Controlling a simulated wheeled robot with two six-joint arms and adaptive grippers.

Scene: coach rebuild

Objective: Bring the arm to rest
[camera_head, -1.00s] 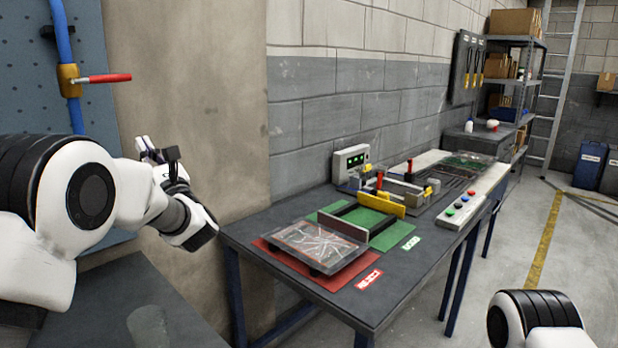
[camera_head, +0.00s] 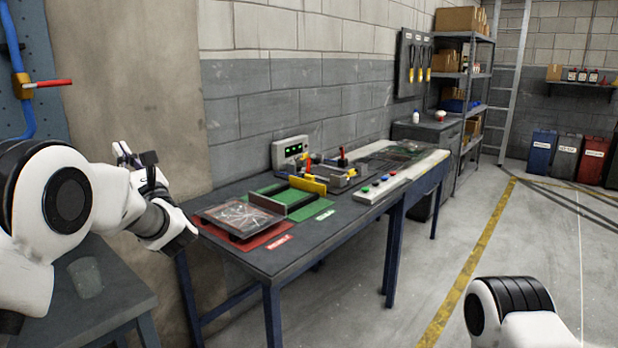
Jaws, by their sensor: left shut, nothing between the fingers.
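My left arm comes in from the left, folded up, with its white links in front of the wall. My left gripper (camera_head: 122,152) points upward, away from the table, and holds nothing. Its fingers are small and partly hidden by the wrist. Of my right arm, only a white and black link shows at the lower right; its gripper is out of view.
A long workbench (camera_head: 340,222) bears a red mat (camera_head: 270,236) with a clear-covered tray (camera_head: 238,214), a green mat (camera_head: 312,207) and a button panel (camera_head: 380,189). A grey table (camera_head: 110,305) stands at lower left.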

